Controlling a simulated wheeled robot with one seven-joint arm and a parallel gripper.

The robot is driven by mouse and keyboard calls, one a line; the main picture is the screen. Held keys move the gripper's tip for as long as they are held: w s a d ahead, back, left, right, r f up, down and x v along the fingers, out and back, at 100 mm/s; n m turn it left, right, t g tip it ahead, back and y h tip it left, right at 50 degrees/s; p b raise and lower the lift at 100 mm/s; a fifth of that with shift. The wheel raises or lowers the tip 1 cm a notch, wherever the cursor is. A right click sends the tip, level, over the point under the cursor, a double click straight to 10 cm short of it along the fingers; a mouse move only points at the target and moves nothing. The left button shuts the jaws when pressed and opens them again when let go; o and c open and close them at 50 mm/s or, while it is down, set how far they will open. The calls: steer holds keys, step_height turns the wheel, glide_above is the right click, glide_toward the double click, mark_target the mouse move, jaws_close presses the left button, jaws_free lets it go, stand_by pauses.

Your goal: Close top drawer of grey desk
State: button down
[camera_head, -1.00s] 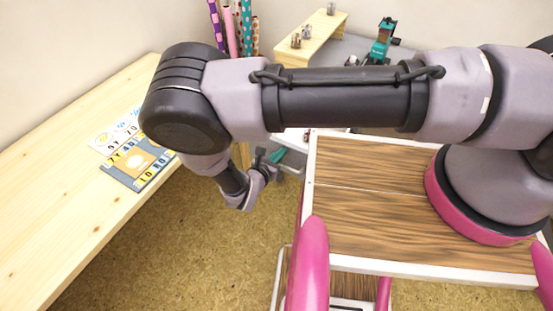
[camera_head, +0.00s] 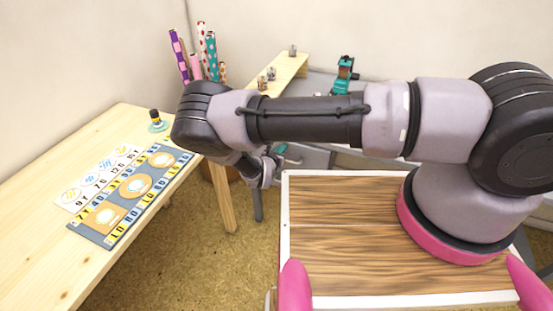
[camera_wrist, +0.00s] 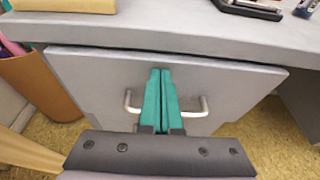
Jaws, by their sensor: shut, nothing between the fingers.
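The grey desk (camera_wrist: 190,32) fills the upper part of the wrist view. Below its top is a grey drawer front (camera_wrist: 95,80) with a metal bar handle (camera_wrist: 204,108). The drawer front looks close under the desktop; I cannot tell how far it stands out. My gripper (camera_wrist: 161,72) is shut and empty, its teal fingers pointing at the drawer front between the handle's two ends. The fingers hide the handle's middle, and contact is unclear. In the head view the gripper (camera_head: 280,149) is small beside the desk, and my arm hides much of the desk.
A wooden table (camera_head: 40,230) with patterned cards (camera_head: 130,190) stands at the left. Wrapping rolls (camera_head: 205,50) stand in a brown bin (camera_wrist: 40,85) left of the desk. A small wooden shelf (camera_head: 285,72) sits on the desk. Brown floor (camera_head: 180,250) is open between table and my base.

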steer(key=shift+w+d, duration=0.2)
steer(key=shift+w, duration=0.4)
steer(key=shift+w+d, duration=0.2)
steer(key=shift+w, duration=0.35)
steer(key=shift+w+r, duration=0.1)
steer(key=shift+r, duration=0.05)
